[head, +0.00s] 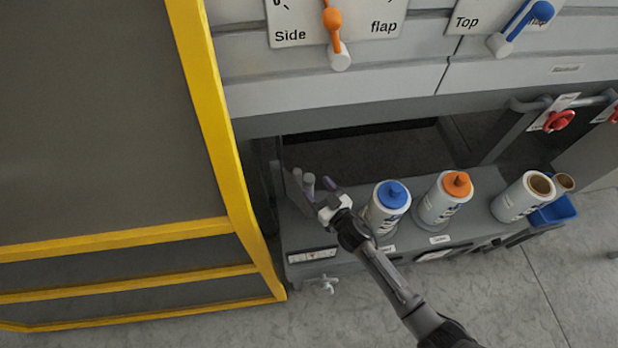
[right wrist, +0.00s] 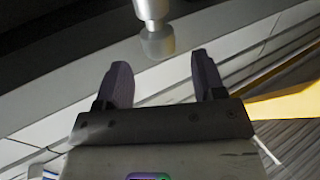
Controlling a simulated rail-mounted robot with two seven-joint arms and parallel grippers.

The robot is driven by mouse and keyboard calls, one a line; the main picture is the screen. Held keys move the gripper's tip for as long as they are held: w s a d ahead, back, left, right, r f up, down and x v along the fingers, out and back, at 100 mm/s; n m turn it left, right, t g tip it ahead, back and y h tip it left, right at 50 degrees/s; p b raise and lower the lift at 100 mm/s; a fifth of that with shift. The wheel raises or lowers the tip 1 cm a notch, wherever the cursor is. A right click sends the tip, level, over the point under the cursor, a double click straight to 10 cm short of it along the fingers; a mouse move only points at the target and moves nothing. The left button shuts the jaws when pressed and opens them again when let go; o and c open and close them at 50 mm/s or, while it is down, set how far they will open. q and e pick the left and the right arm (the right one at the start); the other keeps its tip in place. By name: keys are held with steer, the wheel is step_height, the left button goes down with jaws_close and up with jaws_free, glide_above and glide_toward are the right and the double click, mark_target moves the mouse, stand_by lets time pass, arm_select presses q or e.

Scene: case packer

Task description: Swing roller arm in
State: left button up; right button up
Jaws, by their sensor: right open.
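My right gripper (head: 320,193) is in the dark recess at the left end of the grey machine. It is open and empty, and its two purple fingers show in the right wrist view (right wrist: 162,72). A pale grey rounded knob (right wrist: 155,28) on a post, which seems to be the roller arm's handle, stands just beyond and between the fingertips, with no visible contact. In the head view the knob (head: 309,179) is small and partly mixed with the fingers. The rest of the roller arm is dark or hidden. My left gripper is not in view.
A yellow-framed guard (head: 215,120) stands close on the left. Side and Top flap levers (head: 333,35) are above.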

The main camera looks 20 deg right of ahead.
mark_target(312, 182)
steer(key=shift+x, duration=2.4)
steer(key=shift+c, duration=0.3)
jaws_close()
